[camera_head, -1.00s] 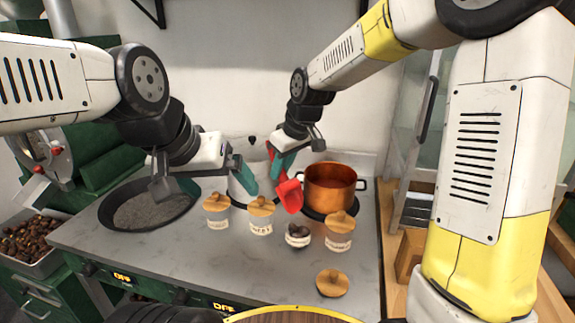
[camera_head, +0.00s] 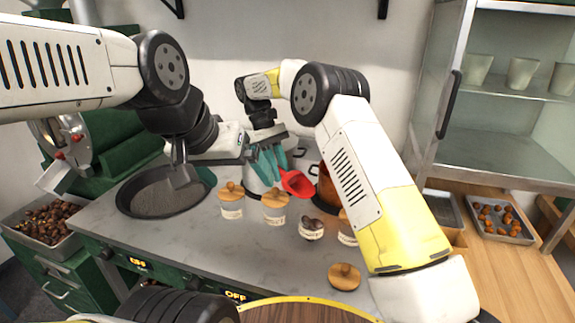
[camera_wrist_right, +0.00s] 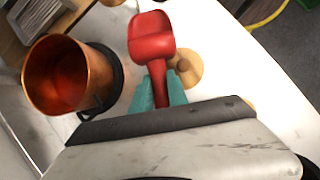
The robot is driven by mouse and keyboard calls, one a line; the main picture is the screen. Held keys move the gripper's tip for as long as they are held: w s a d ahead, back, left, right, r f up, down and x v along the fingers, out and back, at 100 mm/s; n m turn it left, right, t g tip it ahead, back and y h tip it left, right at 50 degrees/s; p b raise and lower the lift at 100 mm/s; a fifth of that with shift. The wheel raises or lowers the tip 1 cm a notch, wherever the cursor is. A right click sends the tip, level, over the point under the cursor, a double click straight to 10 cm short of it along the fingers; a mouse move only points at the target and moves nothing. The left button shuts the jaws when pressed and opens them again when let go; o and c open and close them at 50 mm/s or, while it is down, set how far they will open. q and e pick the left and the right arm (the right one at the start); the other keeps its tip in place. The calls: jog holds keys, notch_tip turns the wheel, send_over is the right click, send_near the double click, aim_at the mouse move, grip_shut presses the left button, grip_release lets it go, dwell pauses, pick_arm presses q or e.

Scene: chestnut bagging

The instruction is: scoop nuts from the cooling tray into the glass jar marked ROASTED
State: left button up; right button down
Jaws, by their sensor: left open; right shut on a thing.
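My right gripper (camera_head: 277,168) is shut on the handle of a red scoop (camera_head: 298,183), held above the counter near the jars. In the right wrist view the scoop (camera_wrist_right: 151,38) shows an empty bowl. My left gripper (camera_head: 235,175) is open and empty over the back of the counter, left of the right gripper. A metal tray (camera_head: 478,213) with loose brown nuts (camera_head: 497,218) lies on the wooden top at right. An uncovered jar (camera_head: 311,231) with dark contents stands among lidded jars; its label is too small to read. A wooden lid (camera_head: 344,278) lies in front.
Lidded jars (camera_head: 232,207) stand in a row on the grey counter (camera_head: 170,238). A dark pan (camera_head: 130,205) is at left. A copper pot (camera_wrist_right: 65,75) stands behind my right arm. A chestnut bin (camera_head: 72,240) is far left. A glass-doored cabinet (camera_head: 440,110) stands behind the tray.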

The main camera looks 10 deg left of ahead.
jog(key=shift+w+a+r+g+h, duration=0.1)
jog(key=shift+r+g+h, duration=0.1)
jog(key=shift+g+h, duration=0.25)
jog(key=shift+r, duration=1.4)
